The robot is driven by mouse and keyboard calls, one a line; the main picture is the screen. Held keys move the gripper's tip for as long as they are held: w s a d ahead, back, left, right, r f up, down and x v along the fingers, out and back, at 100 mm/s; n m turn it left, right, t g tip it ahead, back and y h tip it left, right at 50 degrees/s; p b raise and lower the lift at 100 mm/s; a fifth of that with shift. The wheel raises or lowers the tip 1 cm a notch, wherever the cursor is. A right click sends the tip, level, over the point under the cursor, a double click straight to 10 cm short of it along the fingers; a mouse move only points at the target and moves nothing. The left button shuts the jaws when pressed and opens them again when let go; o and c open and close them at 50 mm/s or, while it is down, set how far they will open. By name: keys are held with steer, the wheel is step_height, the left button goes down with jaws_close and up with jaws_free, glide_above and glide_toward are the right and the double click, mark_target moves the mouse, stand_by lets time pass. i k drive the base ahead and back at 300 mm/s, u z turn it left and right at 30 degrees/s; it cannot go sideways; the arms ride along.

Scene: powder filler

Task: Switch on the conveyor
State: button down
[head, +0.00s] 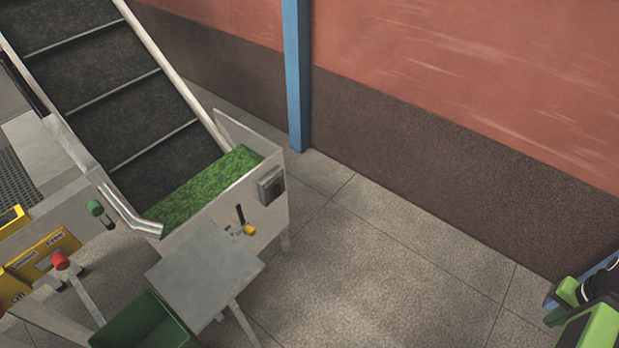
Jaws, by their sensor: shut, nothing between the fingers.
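The inclined conveyor (112,92) with dark belt and pale crossbars fills the upper left. Its lower end meets a metal trough (218,208) holding green material (205,188). A small grey box with a dark face (270,186) sits on the trough's right end wall. A short dark upright lever (240,214) and a yellow knob (249,230) are below it. I cannot read any label or tell the state of these controls. Lime-green and black parts of my arm show at the lower right edge, well apart from the conveyor. My gripper's fingers cannot be made out.
A grey table (207,274) stands before the trough, with a green bin (142,322) beside it. Yellow panels (40,262), a red knob (60,261) and a green knob (95,208) are at left. A blue post (297,75) stands by the wall. Floor (400,255) is clear at centre right.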

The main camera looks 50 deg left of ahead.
mark_target(277, 192)
steer(key=u, duration=0.15)
steer(key=i, duration=0.15)
steer(key=u, duration=0.65)
steer(key=k, duration=0.15)
steer(key=u, duration=2.5)
steer(key=k, duration=0.6)
steer(key=z, duration=0.4)
steer(key=i, duration=0.6)
steer(key=u, duration=0.25)
